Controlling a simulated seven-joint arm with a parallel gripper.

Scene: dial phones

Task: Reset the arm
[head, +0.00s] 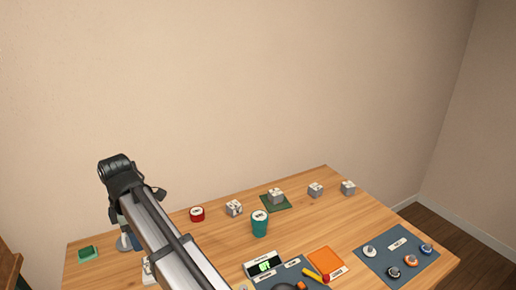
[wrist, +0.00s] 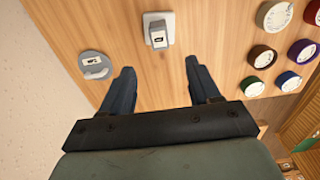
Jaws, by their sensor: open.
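My arm (head: 165,235) reaches up from the bottom of the head view towards the left, above the wooden table, with a dark joint at its upper end. The arm hides part of the table's left side, and the fingers are hard to make out there. In the wrist view my gripper (wrist: 158,72) is open, its two dark fingers wide apart with nothing between them. Beyond the fingertips lie a white plate with a grey switch-like part (wrist: 158,34) and, to its left, a grey round piece with a label (wrist: 94,65).
Coloured round pieces (wrist: 275,15) show right in the wrist view.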

